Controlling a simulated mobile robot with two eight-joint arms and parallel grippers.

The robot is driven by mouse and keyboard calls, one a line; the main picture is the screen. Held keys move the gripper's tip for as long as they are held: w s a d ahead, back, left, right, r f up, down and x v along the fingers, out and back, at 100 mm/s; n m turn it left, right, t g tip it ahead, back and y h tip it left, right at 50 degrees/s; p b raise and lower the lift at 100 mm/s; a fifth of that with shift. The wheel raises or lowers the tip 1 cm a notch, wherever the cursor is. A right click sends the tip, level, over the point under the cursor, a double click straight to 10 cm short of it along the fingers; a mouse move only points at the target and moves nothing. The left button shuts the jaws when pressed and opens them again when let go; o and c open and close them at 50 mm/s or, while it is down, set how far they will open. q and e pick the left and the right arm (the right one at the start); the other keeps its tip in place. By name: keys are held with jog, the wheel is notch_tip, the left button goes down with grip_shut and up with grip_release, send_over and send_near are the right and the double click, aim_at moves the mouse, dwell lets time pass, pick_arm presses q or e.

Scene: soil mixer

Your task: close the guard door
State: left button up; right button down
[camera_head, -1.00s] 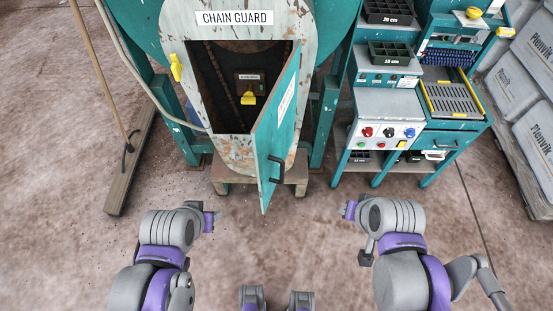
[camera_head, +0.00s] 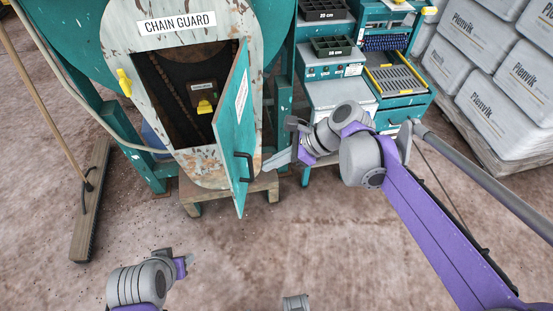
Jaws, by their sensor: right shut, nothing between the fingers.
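The teal guard door (camera_head: 233,128) stands swung open on the right side of the chain guard (camera_head: 185,17), whose dark opening shows a chain and a yellow switch (camera_head: 204,107). The door's black handle (camera_head: 245,166) is on its outer face near the lower edge. My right gripper (camera_head: 270,164) is shut and empty, just right of the handle; whether it touches the door cannot be told. My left gripper (camera_head: 187,262) is low in the picture, below and left of the door and well apart from it. Its fingers are too small to read.
A yellow latch (camera_head: 124,82) sits on the guard's left edge. A broom (camera_head: 90,200) stands at left. A workbench (camera_head: 340,92) with trays is behind my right arm. Stacked bags (camera_head: 490,80) are at far right. The floor in front is clear.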

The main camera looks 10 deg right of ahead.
aim_at(232, 174)
jog(key=a+f, duration=0.1)
jog(key=a, duration=0.1)
jog(key=w+a+f, duration=0.1)
jog(key=a, duration=0.1)
jog(key=w+a+f, duration=0.1)
jog(key=a, duration=0.1)
jog(key=shift+a+f, duration=0.15)
jog(key=shift+f, duration=0.2)
jog(key=shift+w+a, duration=0.15)
jog(key=shift+a, duration=0.4)
jog(key=shift+a, duration=0.15)
